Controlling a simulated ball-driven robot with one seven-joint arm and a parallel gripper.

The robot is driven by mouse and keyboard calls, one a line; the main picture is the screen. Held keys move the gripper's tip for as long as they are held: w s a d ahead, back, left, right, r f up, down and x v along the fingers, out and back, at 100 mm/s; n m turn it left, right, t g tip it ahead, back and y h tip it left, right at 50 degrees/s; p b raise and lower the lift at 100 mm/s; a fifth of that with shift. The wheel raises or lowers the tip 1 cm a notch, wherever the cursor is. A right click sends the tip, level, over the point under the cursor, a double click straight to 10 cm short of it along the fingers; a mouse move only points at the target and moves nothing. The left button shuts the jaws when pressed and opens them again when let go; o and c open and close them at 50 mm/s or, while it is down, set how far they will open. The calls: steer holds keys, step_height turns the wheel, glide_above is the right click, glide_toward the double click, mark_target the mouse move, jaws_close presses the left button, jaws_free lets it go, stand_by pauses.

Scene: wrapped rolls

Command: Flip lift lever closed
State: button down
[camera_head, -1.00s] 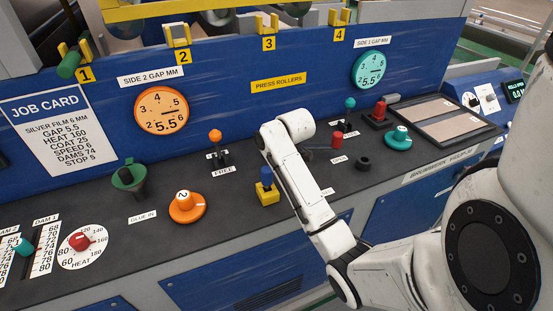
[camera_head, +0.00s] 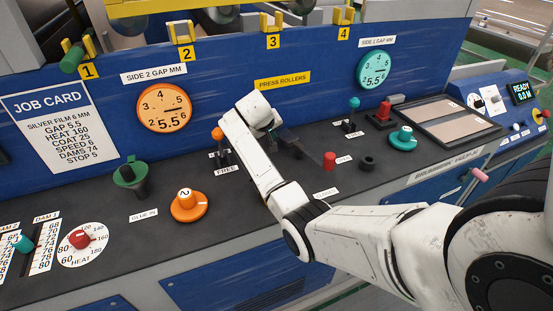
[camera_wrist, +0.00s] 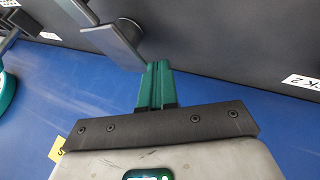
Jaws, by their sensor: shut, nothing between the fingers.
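A lever with a red grip (camera_head: 329,160) stands on the black console in the head view, beside a small white label. I take it for the lift lever; the label is hard to read. Its dark arm seems to run left toward my gripper (camera_head: 286,138), whose fingertips are hard to make out there. In the wrist view my gripper (camera_wrist: 156,68) shows green fingers shut together and empty. A dark grey flat bar (camera_wrist: 118,42) lies just left of the fingertips, probably part of the lever; I cannot tell whether they touch.
An orange-knobbed lever (camera_head: 217,134) stands left of my forearm and a teal-knobbed lever (camera_head: 354,103) to the right. A red button (camera_head: 384,110), teal dial (camera_head: 403,138) and orange dial (camera_head: 187,204) sit nearby. The blue panel with a teal gauge (camera_head: 376,69) rises behind.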

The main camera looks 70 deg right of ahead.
steer(key=shift+d+m+g, duration=0.5)
steer(key=shift+d+m, duration=0.05)
steer(key=shift+m, duration=0.15)
steer(key=shift+s+d+b, duration=0.25)
steer(key=shift+d+b, duration=0.1)
steer(key=shift+d, duration=0.25)
steer(key=shift+w, duration=0.1)
steer(key=shift+w+a, duration=0.25)
steer(key=shift+a, duration=0.05)
steer(key=w+a, duration=0.2)
steer(key=a, duration=0.1)
steer(key=shift+w+r, duration=0.35)
steer(key=shift+r, duration=0.05)
steer(key=v, duration=0.9)
steer(key=shift+d, duration=0.1)
